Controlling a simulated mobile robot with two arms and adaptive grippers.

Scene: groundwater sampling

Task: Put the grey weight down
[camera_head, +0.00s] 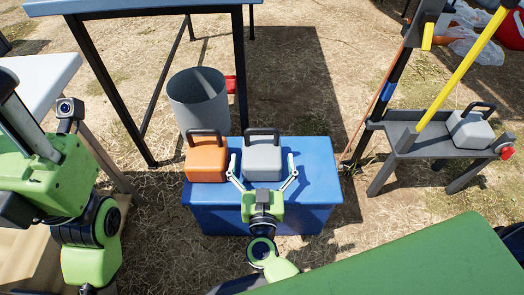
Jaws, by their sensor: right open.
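A grey weight (262,160) with a dark handle stands upright on the blue box (310,212), right beside an orange weight (206,162). My right gripper (262,172) is open at the near side of the grey weight. One finger is near its left side and the other near its right side; I cannot tell whether they touch it. A second, paler grey weight (470,131) stands on a grey stand at the right. My left arm shows at the left edge, but its gripper fingers do not show.
A grey bucket (200,103) stands on the ground behind the box, near a blue-topped table (140,6) with dark legs. The grey stand (430,140) with a yellow pole is at the right. A green surface (420,265) fills the lower right. The box top is free right of the weight.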

